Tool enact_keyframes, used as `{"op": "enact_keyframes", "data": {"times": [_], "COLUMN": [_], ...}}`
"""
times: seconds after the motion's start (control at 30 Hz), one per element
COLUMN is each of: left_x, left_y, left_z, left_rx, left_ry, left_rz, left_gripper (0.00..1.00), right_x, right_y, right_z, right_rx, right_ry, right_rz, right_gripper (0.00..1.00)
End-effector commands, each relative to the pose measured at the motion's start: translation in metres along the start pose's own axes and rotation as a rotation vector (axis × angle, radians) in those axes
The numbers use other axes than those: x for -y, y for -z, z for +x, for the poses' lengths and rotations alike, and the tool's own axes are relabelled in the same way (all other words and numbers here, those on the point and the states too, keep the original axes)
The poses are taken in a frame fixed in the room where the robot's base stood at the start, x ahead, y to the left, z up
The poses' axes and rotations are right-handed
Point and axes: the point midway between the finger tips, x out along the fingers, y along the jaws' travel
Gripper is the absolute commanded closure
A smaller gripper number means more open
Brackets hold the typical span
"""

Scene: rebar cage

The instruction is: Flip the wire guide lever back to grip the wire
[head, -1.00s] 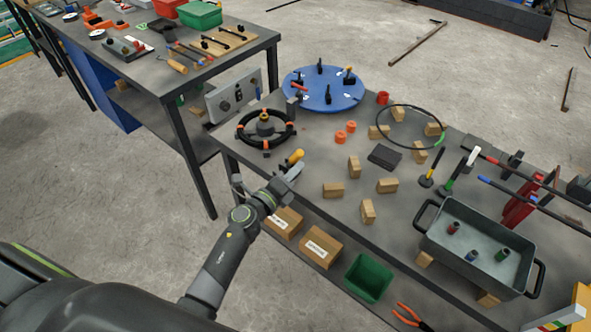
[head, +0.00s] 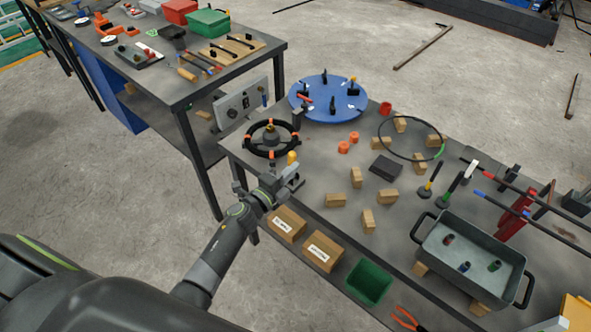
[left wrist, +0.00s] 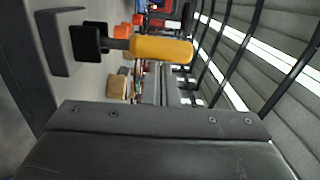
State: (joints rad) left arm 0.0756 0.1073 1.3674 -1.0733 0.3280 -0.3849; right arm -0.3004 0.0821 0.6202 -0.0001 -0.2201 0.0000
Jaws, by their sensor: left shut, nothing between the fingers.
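The lever's yellow handle (head: 292,157) stands nearly upright at the left front edge of the right-hand table. In the left wrist view the yellow handle (left wrist: 162,49) lies across the upper part of the picture, with a dark stem and block at its left end. My left gripper (head: 291,179) is shut and empty, just below the handle in the head view. I cannot tell whether it touches the lever. The lever's base is largely hidden by the gripper. I cannot make out the wire. My right gripper is not in view.
A black handwheel (head: 271,138) with orange marks stands close behind the lever. A blue round plate (head: 326,97) is farther back. Wooden blocks (head: 336,200) and a grey bin (head: 470,258) lie to the right. Cardboard boxes (head: 287,223) sit on the lower shelf.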

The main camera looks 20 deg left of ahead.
Motion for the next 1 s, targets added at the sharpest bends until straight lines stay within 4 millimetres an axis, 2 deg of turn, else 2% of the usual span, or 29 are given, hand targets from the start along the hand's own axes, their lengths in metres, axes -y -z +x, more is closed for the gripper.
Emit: {"op": "enact_keyframes", "data": {"times": [0.03,0.2,0.5,1.0], "left_x": [0.006,0.007,0.005,0.004], "left_y": [-0.004,-0.015,-0.03,-0.039], "left_z": [0.0,0.001,0.001,0.002], "left_rx": [0.0,0.001,0.0,0.0], "left_ry": [-0.004,-0.012,-0.02,-0.019], "left_rz": [-0.043,-0.193,-0.395,-0.386], "left_gripper": [1.0,1.0,1.0,1.0], "right_x": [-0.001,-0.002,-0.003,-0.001], "right_y": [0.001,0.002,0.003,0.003], "right_z": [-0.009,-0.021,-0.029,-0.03], "right_rx": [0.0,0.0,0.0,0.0], "right_ry": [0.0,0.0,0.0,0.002], "right_rz": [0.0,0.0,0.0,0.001], "right_gripper": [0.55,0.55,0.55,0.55]}}
